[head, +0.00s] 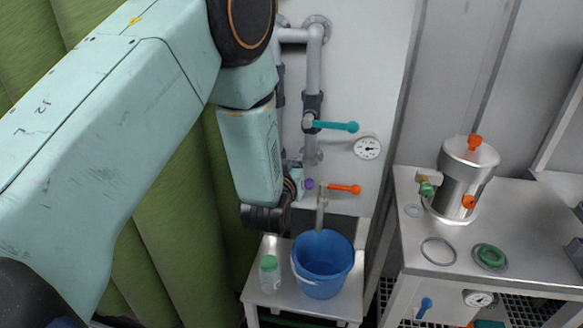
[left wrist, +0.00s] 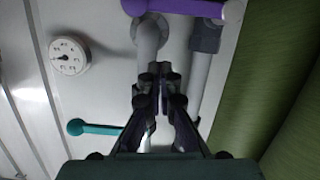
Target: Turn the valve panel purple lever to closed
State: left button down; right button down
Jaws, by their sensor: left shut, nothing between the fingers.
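The valve panel (head: 345,95) is a pale wall board with grey pipes. The purple lever shows in the head view only as a small purple end (head: 309,184), beside my left gripper (head: 297,180); the rest is hidden behind my arm. In the left wrist view the purple lever (left wrist: 180,8) lies sideways along the top edge, partly cut off. My left gripper (left wrist: 160,75) is shut and empty, its fingertips pointing at the pipes, below the lever in that picture. I cannot tell whether they touch anything. My right gripper is not in view.
A teal lever (head: 335,126) and an orange lever (head: 343,188) stick out rightward, near a gauge (head: 367,148). Below, a blue bucket (head: 322,265) and a green-capped bottle (head: 269,275) stand on a small table. A steel vessel (head: 465,180) stands on the right bench.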

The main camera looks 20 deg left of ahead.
pick_arm(q)
jog(key=f+v, duration=0.1)
jog(key=v, duration=0.7)
jog(key=s+d+f+m+g+h+b, duration=0.1)
jog(key=s+f+g+b, duration=0.2)
jog(key=s+f+g, duration=0.4)
jog(key=s+d+f+m+g+h+b, duration=0.1)
jog(key=s+f+g, duration=0.6)
jog(key=s+f, duration=1.7)
jog(key=s+m+h+b, duration=0.1)
jog(key=s+b, duration=0.1)
jog(key=s, duration=0.2)
jog(key=shift+d+g, duration=0.2)
jog(key=shift+g, duration=0.2)
jog(key=shift+f, duration=0.15)
